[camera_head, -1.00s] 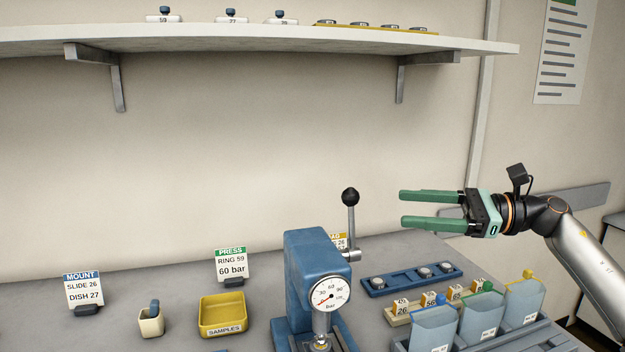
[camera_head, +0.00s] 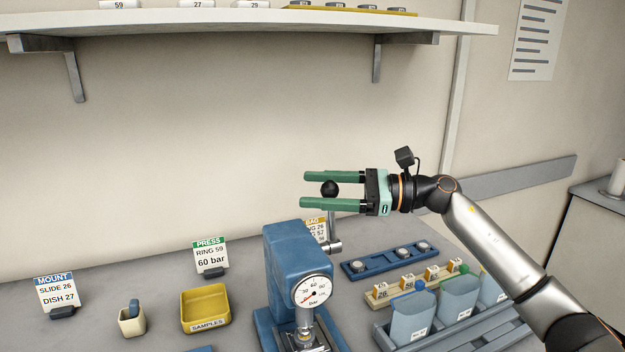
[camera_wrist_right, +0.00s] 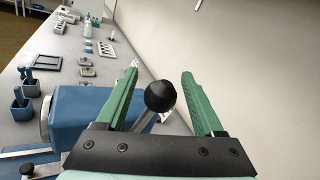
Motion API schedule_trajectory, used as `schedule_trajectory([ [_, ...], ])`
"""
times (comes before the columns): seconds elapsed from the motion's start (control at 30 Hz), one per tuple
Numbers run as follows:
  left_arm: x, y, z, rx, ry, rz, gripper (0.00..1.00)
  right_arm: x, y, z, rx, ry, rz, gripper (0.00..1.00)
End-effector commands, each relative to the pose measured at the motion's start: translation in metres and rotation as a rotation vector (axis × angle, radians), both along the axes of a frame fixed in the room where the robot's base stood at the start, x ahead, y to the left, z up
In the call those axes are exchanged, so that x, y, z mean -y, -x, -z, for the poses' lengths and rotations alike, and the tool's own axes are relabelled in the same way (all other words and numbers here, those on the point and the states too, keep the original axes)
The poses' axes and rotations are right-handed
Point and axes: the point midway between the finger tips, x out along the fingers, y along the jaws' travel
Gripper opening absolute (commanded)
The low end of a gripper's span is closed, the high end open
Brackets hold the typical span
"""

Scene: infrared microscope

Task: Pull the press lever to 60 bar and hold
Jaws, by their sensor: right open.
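The blue press (camera_head: 293,262) stands on the bench. Its round gauge (camera_head: 311,291) has a red needle in the lower left, near the low end of the scale. The press lever stands upright with a black ball knob (camera_head: 330,188) on top. My right gripper (camera_head: 305,189) is open, with its green fingers on either side of the knob. In the right wrist view the knob (camera_wrist_right: 160,96) sits between the fingers with gaps on both sides. A PRESS card (camera_head: 210,255) behind the press reads RING 59, 60 bar. My left gripper is not in view.
A yellow samples tray (camera_head: 206,309), a small cream pot (camera_head: 131,322) and a MOUNT card (camera_head: 57,292) stand left of the press. A blue rack (camera_head: 388,261) and pale blue bins (camera_head: 409,316) are to the right. A shelf (camera_head: 240,25) hangs above.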

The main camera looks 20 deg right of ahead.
Motion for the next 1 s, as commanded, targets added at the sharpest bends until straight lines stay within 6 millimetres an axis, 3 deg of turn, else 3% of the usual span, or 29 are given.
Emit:
schedule_trajectory([
  [0.43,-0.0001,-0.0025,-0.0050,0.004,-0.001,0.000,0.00,-0.0095,-0.0057,0.0002,0.001,0.001,0.001,0.68],
  [1.0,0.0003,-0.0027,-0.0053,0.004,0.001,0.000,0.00,-0.0091,-0.0056,0.0001,0.001,0.001,0.001,0.04],
])
